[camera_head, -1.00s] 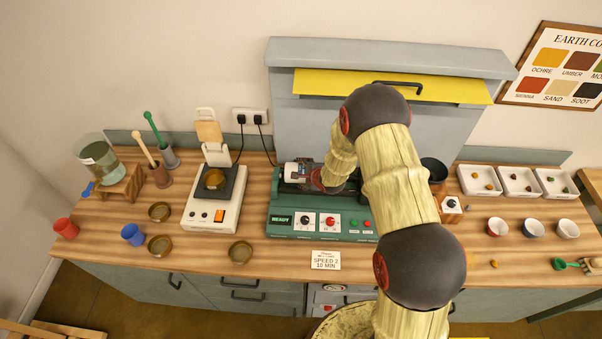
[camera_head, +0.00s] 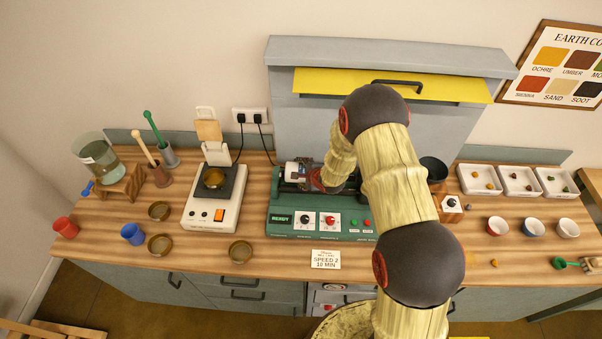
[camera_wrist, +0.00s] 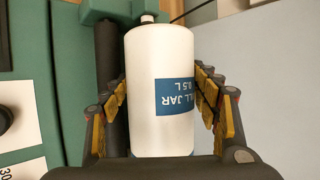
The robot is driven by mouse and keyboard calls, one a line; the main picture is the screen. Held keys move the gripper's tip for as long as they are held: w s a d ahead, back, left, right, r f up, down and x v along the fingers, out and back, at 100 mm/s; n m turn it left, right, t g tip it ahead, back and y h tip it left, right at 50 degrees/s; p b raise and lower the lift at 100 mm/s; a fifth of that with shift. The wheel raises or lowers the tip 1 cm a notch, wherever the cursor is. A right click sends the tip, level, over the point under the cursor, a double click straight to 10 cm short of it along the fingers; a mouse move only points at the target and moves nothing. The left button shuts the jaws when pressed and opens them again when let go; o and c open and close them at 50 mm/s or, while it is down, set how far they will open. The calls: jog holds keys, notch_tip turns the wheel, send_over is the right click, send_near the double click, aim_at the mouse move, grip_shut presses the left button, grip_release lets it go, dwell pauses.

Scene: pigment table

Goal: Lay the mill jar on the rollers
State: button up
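The mill jar (camera_wrist: 158,60) is a white cylinder with a blue label. In the wrist view it lies on its side between the two fingers of my gripper (camera_wrist: 160,95). The fingers are spread, with narrow gaps showing beside the jar. A dark roller (camera_wrist: 107,55) runs along the jar's left side; the other roller is hidden. In the head view the jar's white end (camera_head: 292,171) shows in the bed of the green roller mill (camera_head: 283,228), left of my gripper (camera_head: 308,178). My arm hides the mill's right part. Contact under the jar cannot be seen.
A white scale (camera_head: 212,214) with a brass dish stands left of the mill. A speed card (camera_head: 325,259) lies in front. A dark cup (camera_head: 434,169) stands behind my arm on the right. A yellow-edged hood (camera_head: 330,85) hangs above.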

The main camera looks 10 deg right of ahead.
jog(key=o, duration=0.4)
jog(key=shift+s+f, duration=0.2)
dwell(0.3)
notch_tip(320, 180, up, 9)
jog(key=p, duration=0.7)
jog(key=shift+r+p, duration=0.2)
jog(key=shift+p, duration=0.2)
dwell(0.4)
